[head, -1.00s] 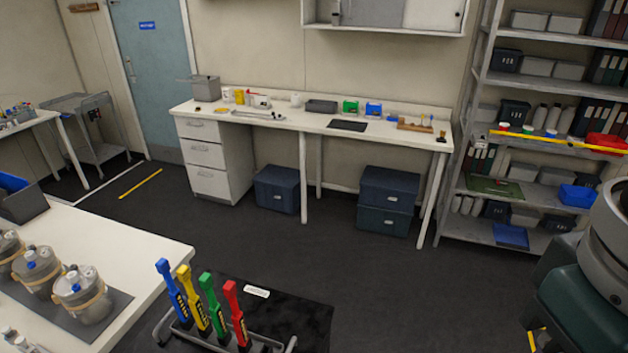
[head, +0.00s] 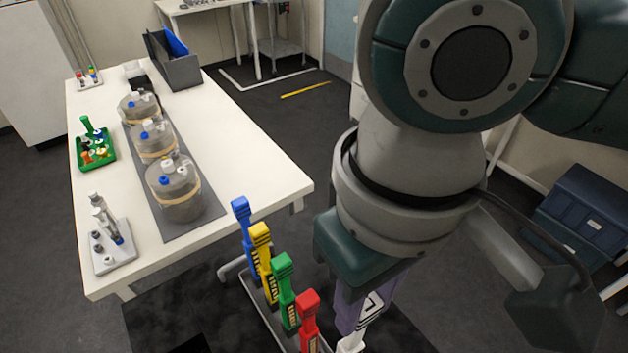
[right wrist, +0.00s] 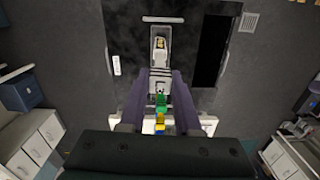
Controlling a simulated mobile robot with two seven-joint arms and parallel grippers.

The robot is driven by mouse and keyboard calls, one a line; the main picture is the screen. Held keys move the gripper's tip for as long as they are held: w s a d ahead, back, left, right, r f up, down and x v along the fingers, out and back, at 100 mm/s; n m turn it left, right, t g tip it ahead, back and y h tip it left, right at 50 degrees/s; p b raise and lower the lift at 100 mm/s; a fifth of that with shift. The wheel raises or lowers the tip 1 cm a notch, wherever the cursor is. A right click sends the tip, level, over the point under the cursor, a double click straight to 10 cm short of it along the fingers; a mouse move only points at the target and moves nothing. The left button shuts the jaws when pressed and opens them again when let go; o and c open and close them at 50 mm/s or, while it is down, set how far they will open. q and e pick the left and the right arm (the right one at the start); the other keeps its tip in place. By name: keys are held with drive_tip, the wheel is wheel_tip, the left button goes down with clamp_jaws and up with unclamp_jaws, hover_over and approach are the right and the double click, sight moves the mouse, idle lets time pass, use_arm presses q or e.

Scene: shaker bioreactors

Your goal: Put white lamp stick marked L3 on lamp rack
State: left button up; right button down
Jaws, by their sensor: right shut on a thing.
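The lamp rack (head: 252,292) is a grey frame at the lower middle of the head view. Blue (head: 243,232), yellow (head: 262,257), green (head: 285,292) and red (head: 308,318) sticks stand upright in it in a row. My right gripper (head: 364,312) is beside the red stick, to its right, with its fingers pointing down. It is shut on a white lamp stick (head: 352,342), cut off by the lower edge. The white stick also shows between the fingers in the right wrist view (right wrist: 159,45). My left gripper is out of view.
A white table (head: 245,150) at the left bears several round vessels on a grey mat (head: 190,228), a green tray (head: 82,155) and a white tube holder (head: 115,258). Blue boxes (head: 585,205) stand at the far right. Dark floor lies between.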

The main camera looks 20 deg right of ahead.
sight(341, 343)
drive_tip(key=f, duration=0.1)
drive_tip(key=a+f+b, duration=0.1)
drive_tip(key=f, duration=0.1)
drive_tip(key=shift+w+a+f+n, duration=0.2)
drive_tip(key=shift+f+n, duration=0.05)
drive_tip(key=shift+n, duration=0.05)
wheel_tip(341, 343, down, 4)
drive_tip(key=b, duration=0.6)
drive_tip(key=shift+d+f, duration=0.1)
use_arm(q)
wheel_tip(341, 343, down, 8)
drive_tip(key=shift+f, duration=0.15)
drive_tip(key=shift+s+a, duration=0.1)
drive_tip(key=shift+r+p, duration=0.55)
drive_tip(key=shift+p, duration=0.2)
use_arm(e)
drive_tip(key=shift+r, duration=0.2)
drive_tip(key=shift+f, duration=2.15)
idle(1.4)
drive_tip(key=c, duration=0.5)
unclamp_jaws()
drive_tip(key=shift+c, duration=0.2)
